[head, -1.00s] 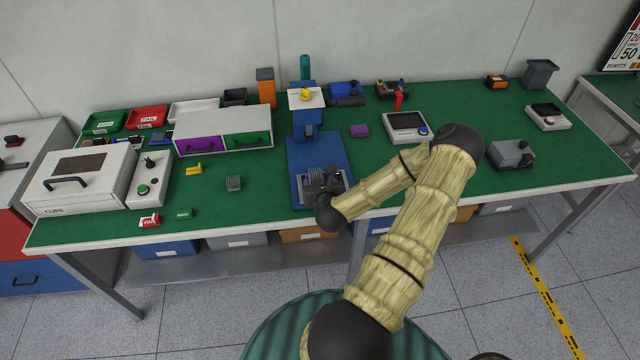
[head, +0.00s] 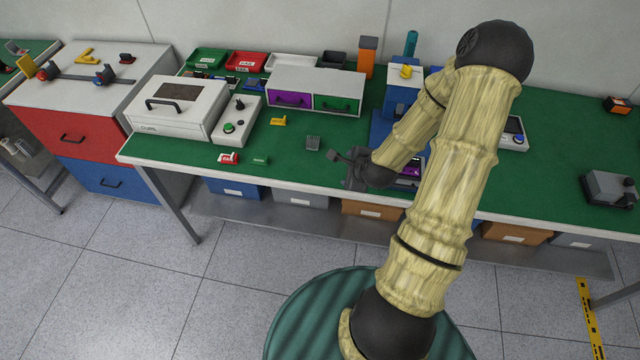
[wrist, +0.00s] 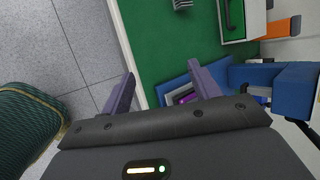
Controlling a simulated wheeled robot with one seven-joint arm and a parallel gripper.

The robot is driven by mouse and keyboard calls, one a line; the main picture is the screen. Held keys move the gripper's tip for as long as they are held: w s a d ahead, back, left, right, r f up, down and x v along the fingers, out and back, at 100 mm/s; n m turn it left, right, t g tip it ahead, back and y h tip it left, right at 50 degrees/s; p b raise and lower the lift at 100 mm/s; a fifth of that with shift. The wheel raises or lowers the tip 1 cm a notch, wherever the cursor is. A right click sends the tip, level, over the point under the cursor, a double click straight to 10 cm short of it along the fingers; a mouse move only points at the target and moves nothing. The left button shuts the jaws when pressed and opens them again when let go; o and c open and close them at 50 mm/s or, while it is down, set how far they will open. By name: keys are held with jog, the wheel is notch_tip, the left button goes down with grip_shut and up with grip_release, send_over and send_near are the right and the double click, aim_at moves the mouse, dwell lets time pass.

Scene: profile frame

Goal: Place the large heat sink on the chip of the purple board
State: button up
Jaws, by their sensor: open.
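A grey finned heat sink (head: 312,142) stands on the green bench mat, left of my gripper in the head view. It also shows, cut by the top edge, in the wrist view (wrist: 182,4). My gripper (head: 346,156) is open and empty, between the heat sink and the blue press, near the bench's front edge. Its spread fingers show in the wrist view (wrist: 163,80). The purple board (head: 411,170) lies at the foot of the blue press, partly hidden by my arm. A purple sliver of it shows beside a finger in the wrist view (wrist: 185,97). Its chip cannot be made out.
The blue press (head: 402,92) stands behind my arm. A white unit with purple and green drawers (head: 316,91) is at the back. A yellow part (head: 278,122), a red-and-white part (head: 228,158) and a small green part (head: 260,160) lie to the left. The mat around the heat sink is clear.

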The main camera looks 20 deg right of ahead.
jog(key=s+a+r+n+g, duration=0.5)
jog(key=s+a+r+n, duration=0.8)
jog(key=n, duration=1)
notch_tip(320, 180, up, 3)
jog(key=shift+s+a+g, duration=0.3)
jog(key=shift+a+g, duration=0.1)
